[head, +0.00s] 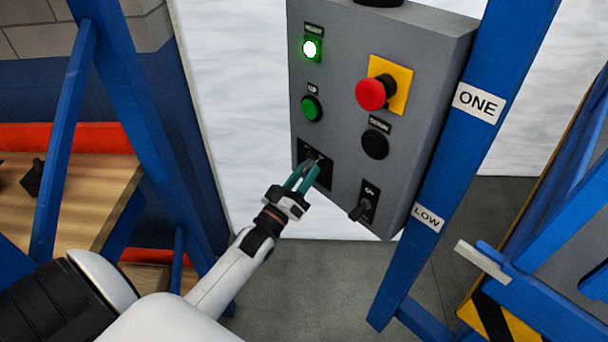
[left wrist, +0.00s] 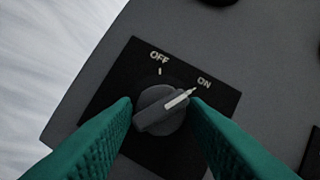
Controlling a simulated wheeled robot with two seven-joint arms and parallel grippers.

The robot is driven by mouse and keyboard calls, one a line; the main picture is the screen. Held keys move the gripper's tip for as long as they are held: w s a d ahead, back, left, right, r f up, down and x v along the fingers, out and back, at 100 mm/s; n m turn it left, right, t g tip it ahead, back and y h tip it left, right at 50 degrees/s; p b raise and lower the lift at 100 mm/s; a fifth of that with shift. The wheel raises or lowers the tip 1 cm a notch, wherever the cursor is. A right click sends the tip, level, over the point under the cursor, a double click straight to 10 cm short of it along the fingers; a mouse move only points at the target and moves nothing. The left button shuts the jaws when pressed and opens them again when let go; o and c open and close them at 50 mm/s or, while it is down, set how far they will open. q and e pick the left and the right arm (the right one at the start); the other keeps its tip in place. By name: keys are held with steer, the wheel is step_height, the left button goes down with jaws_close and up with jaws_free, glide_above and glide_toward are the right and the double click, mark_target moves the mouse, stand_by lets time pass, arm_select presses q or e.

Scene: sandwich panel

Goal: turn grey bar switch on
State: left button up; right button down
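The grey bar switch (left wrist: 158,112) is a round dark grey knob with a raised bar on a black plate (left wrist: 118,82) marked OFF and ON. The pale line on its bar points at ON. In the head view the plate (head: 326,176) sits low on the left of the panel face, the switch mostly hidden by my fingers. My left gripper (head: 304,178) has its teal fingers open, one on each side of the knob. The right fingertip in the left wrist view (left wrist: 161,104) is close to the bar's pointing end; I cannot tell whether it touches. My right gripper is not in view.
The grey panel (head: 345,80) also carries a lit green lamp (head: 311,48), a green button (head: 311,108), a red mushroom button (head: 371,94), a black button (head: 375,144) and a small lever switch (head: 361,209). Blue posts (head: 455,150) stand on both sides.

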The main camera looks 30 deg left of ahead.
arm_select(q)
steer(key=shift+o, duration=1.3)
steer(key=b+v, duration=0.2)
steer(key=v, duration=1)
steer(key=shift+f, duration=0.1)
